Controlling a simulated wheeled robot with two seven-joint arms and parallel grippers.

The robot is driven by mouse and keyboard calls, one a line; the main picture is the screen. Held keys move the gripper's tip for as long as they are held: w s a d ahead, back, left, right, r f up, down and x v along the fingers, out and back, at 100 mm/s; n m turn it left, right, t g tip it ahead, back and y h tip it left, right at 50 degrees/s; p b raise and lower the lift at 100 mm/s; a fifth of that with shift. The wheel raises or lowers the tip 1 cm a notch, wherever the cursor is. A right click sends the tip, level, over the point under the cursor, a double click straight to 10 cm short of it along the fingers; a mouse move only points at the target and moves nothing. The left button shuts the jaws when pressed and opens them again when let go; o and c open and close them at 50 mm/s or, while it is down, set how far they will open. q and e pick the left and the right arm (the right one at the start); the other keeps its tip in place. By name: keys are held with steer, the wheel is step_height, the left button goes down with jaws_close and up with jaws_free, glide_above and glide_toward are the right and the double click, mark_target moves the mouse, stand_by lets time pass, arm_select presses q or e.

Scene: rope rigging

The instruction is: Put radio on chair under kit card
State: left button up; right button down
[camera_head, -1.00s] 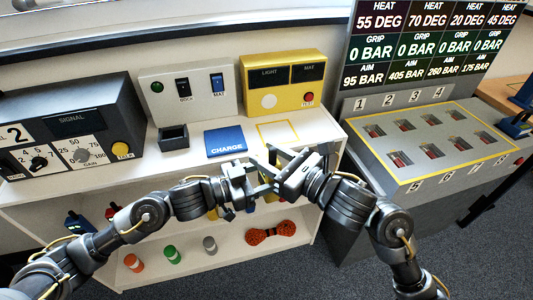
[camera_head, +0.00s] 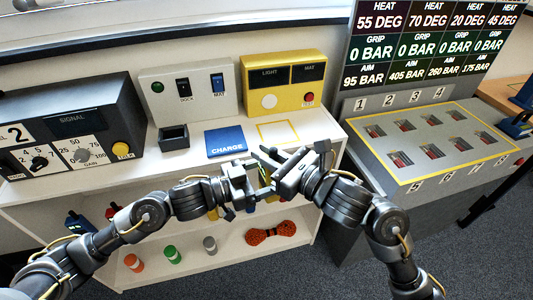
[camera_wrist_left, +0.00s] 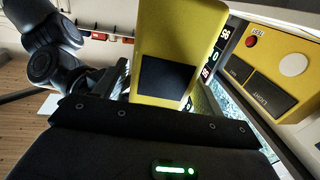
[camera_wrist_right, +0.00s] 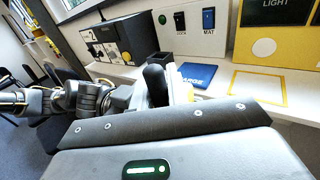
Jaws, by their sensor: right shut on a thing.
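A yellow box-shaped thing with a dark panel, which looks like the radio (camera_wrist_left: 180,40), is close in front of the left wrist camera. In the head view only a thin yellow-green sliver of it (camera_head: 264,177) shows between my grippers. My right gripper (camera_head: 278,172) is shut on it, in the air in front of the white shelf top. My left gripper (camera_head: 252,186) is right beside it, facing the right one; its fingers are too hidden to tell their state. A black upright stub (camera_wrist_right: 155,85) shows in the right wrist view. I cannot make out a chair or kit card.
The white shelf unit (camera_head: 190,172) carries a grey signal box (camera_head: 85,115), a blue charge pad (camera_head: 225,141) and a yellow console (camera_head: 283,82). Its lower shelf holds an orange rope coil (camera_head: 270,232) and small bottles. A grey slotted console (camera_head: 430,140) stands at right.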

arm_select(q)
steer(key=shift+o, duration=0.8)
